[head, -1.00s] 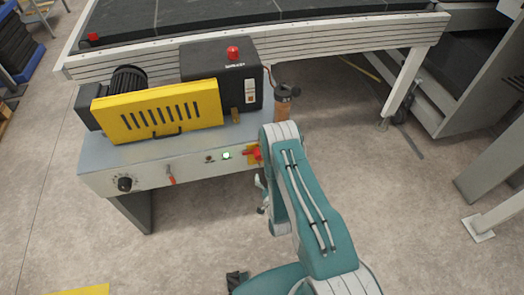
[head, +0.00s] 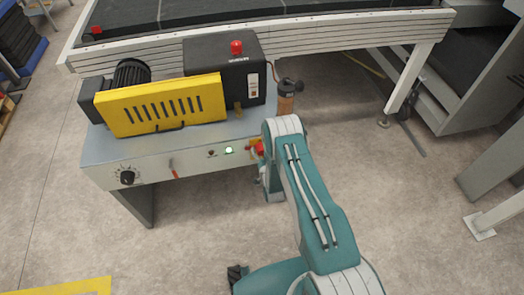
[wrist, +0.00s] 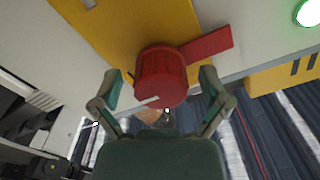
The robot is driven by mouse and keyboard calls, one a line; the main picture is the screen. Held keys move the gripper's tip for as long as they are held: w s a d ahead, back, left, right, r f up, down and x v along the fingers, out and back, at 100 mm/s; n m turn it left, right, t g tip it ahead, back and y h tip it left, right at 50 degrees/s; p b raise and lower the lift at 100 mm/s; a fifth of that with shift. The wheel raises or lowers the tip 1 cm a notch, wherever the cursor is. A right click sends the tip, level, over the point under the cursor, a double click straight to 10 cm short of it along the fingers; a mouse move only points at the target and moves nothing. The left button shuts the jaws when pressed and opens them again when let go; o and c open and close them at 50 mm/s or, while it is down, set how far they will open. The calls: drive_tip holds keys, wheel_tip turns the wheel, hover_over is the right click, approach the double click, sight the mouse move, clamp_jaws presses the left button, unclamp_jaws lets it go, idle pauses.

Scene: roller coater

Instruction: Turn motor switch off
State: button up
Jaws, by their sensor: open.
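The motor switch appears to be the red rotary knob (wrist: 162,78) with a flat red handle pointing to the upper right, on a yellow plate (wrist: 115,28) in the wrist view. In the head view the red switch (head: 258,149) is at the right end of the machine's front panel, partly hidden by my arm. My gripper (wrist: 160,84) is open, with one finger on each side of the knob. It is very close; I cannot tell whether the fingers touch it. A green lamp (head: 229,150) is lit beside the switch.
The front panel also has a black dial (head: 127,178) and a small orange-red lever (head: 174,170). A yellow guard (head: 163,104) and a black box with a red button (head: 237,47) stand on top. The floor (head: 400,215) to the right is clear.

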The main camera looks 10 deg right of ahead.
drive_tip(key=c, duration=1.2)
drive_tip(key=shift+o, duration=0.2)
